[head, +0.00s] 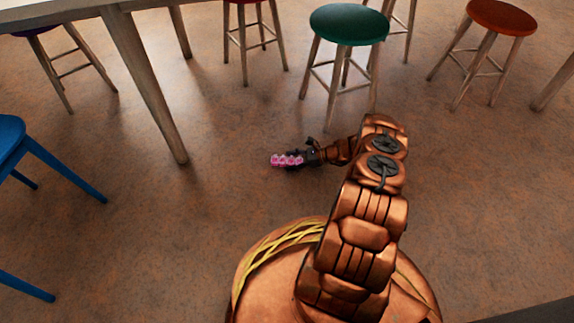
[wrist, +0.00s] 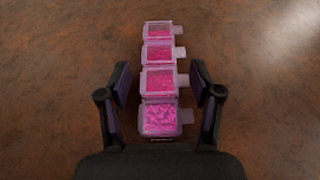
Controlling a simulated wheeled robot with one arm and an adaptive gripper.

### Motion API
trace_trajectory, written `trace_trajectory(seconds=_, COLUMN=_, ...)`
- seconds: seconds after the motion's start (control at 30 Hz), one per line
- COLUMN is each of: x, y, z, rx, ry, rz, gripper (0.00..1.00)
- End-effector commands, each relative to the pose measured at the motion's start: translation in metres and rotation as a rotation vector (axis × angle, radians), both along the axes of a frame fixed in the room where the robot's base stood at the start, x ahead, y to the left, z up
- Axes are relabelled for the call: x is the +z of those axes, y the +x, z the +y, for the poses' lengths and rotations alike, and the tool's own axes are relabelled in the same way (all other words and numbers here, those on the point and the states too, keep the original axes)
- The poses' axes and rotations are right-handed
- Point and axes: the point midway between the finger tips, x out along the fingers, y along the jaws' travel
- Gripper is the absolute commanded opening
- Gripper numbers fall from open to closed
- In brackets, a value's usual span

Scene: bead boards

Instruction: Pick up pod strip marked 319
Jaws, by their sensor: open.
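A pod strip (head: 287,160) with pink contents lies on the brown floor in the head view. In the wrist view the pod strip (wrist: 159,82) is a row of clear, pink-filled boxes with small tabs on the right side, running away from me. No number can be read on it. My gripper (head: 306,156) is at the strip's right end in the head view. In the wrist view my gripper (wrist: 160,92) is open, with one finger on each side of the nearer boxes. Gaps show between the fingers and the strip.
A green stool (head: 349,25) stands beyond my arm, with a red-orange stool (head: 501,17) at the back right. A table leg (head: 150,85) stands to the left and a blue chair (head: 12,135) at the left edge. The floor (head: 170,230) around the strip is clear.

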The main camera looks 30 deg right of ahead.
Motion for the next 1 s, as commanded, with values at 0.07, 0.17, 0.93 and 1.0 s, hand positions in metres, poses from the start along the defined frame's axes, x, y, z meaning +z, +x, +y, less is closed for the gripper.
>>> trace_trajectory(seconds=0.07, x=-0.0040, y=0.0028, z=0.0038, rx=0.000, ry=-0.002, rz=0.001, gripper=0.65)
trace_trajectory(seconds=0.17, x=-0.0033, y=0.0043, z=0.0055, rx=0.000, ry=-0.002, rz=0.001, gripper=0.65)
trace_trajectory(seconds=0.93, x=-0.0026, y=0.0043, z=0.0050, rx=0.000, ry=-0.001, rz=0.000, gripper=0.08)
trace_trajectory(seconds=1.0, x=-0.0026, y=0.0042, z=0.0051, rx=0.000, ry=-0.001, rz=0.000, gripper=0.08)
